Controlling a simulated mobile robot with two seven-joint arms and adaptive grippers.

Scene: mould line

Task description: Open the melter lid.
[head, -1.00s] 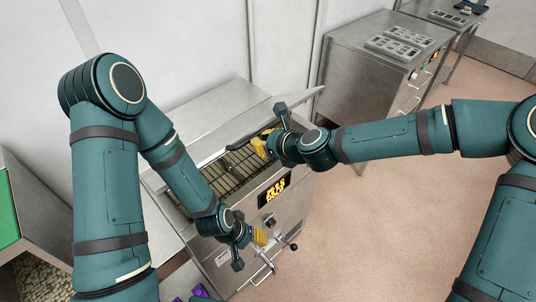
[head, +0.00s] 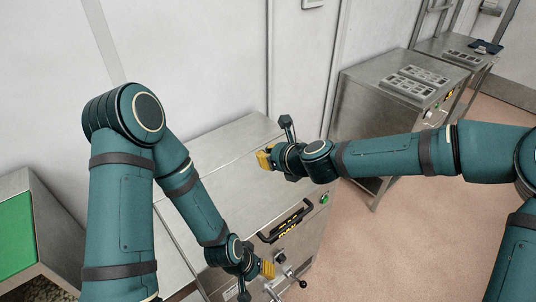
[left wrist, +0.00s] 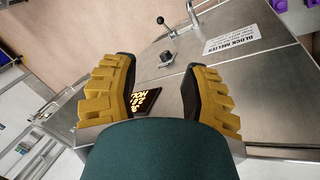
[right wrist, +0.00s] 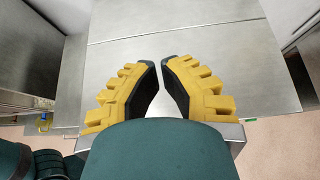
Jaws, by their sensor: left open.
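The melter's steel lid (head: 235,165) lies flat over the top, hiding the grate inside. Its black bar handle (head: 287,222) is at the front edge. My right gripper (head: 264,160) is above the lid, apart from the handle. In the right wrist view its yellow fingers (right wrist: 160,66) have a narrow gap with nothing between them, over bare steel. My left gripper (head: 268,269) is open and empty in front of the melter's front panel. The left wrist view shows that panel with a display (left wrist: 147,100), a knob (left wrist: 168,57) and a "BLOCK MELTER" label (left wrist: 231,39).
A lever with a black ball end (head: 302,283) sticks out from the melter front. A steel cabinet with trays (head: 408,86) stands at back right. A green-topped unit (head: 17,235) is at left. The wall is close behind; open floor (head: 360,250) lies right.

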